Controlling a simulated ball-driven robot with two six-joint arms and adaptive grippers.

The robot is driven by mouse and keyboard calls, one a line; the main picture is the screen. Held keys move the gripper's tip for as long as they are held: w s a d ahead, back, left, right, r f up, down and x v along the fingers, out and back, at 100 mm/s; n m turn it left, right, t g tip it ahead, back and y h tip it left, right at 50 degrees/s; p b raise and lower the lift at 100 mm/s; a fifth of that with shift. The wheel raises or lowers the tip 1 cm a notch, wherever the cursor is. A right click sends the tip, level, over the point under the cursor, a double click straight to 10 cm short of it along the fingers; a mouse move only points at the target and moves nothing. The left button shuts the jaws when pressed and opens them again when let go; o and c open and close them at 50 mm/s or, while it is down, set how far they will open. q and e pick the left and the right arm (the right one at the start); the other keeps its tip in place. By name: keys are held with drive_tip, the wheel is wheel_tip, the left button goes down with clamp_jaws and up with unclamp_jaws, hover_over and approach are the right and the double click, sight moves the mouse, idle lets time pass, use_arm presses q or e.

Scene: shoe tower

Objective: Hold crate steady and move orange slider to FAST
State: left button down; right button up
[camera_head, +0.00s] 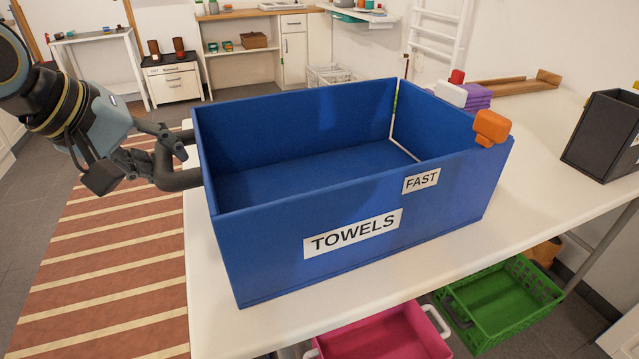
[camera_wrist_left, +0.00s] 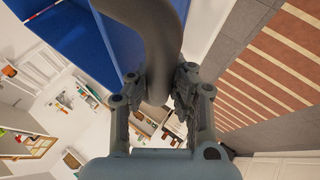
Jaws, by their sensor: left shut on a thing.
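A blue crate (camera_head: 265,240) stands on the white table, labelled TOWELS (camera_head: 352,233) on its front wall. A FAST label (camera_head: 421,181) is near the front wall's top edge, right of its middle. The orange slider (camera_head: 491,127) sits on the crate's rim at the far right, well right of the FAST label. My left gripper (camera_head: 172,147) is shut on the dark grey handle (camera_head: 178,180) at the crate's left end. In the left wrist view the handle (camera_wrist_left: 155,45) passes between the fingers (camera_wrist_left: 158,92). My right gripper is not in view.
A dark bin (camera_head: 600,140) stands at the table's right, with purple folded cloths (camera_head: 477,97) behind the crate. A pink basket (camera_head: 385,335) and a green basket (camera_head: 505,300) are below the front table edge. The crate's interior looks empty.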

use_arm(q)
drive_tip(key=shift+s+d+f, duration=0.1)
drive_tip(key=shift+d+f, duration=0.1)
drive_tip(key=shift+f, duration=0.1)
idle(0.7)
drive_tip(key=shift+f, duration=0.2)
drive_tip(key=shift+r, duration=0.35)
idle(0.9)
idle(1.3)
